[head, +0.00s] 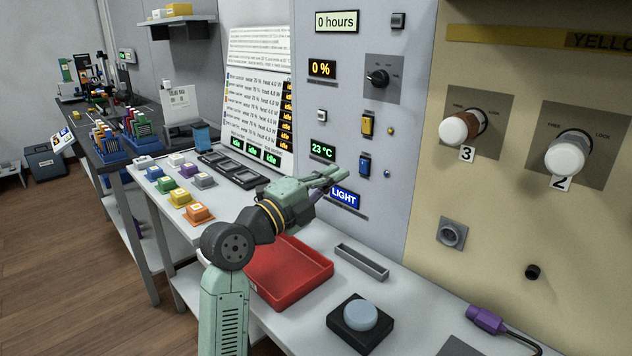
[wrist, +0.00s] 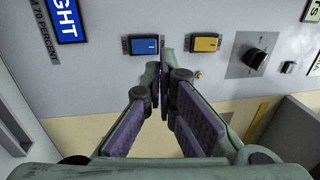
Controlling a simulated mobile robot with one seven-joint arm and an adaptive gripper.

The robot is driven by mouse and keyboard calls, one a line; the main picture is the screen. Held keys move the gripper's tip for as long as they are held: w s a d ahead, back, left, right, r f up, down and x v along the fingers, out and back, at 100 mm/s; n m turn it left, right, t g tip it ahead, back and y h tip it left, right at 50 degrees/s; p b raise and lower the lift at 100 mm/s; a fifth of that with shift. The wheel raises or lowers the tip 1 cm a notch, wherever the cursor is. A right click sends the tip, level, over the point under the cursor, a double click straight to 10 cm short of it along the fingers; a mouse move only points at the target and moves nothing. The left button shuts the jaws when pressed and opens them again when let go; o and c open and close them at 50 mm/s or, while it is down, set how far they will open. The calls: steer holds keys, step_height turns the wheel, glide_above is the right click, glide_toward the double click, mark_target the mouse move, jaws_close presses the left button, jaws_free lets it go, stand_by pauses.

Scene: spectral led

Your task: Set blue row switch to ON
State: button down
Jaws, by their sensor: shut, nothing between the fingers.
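The blue row switch (head: 364,165) is a small blue rocker in a dark frame on the grey panel, below a similar yellow switch (head: 367,124). In the wrist view the blue switch (wrist: 145,45) is just beyond the fingertips, slightly to their left, and the yellow switch (wrist: 206,43) is to its right. My gripper (head: 340,171) is shut and empty, pointing at the panel just left of the blue switch. In the wrist view its fingertips (wrist: 160,62) come together just short of the switch. I cannot tell whether they touch the panel, or the switch's setting.
A blue LIGHT sign (head: 344,198) is on the panel below my gripper. A black rotary knob (head: 377,78) sits above the yellow switch. A red tray (head: 290,273), a narrow grey tray (head: 361,262) and a large blue button (head: 360,313) are on the bench below.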

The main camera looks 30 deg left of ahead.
mark_target(363, 166)
steer(key=p+x, duration=0.1)
steer(key=x, duration=0.5)
steer(key=shift+w, duration=0.15)
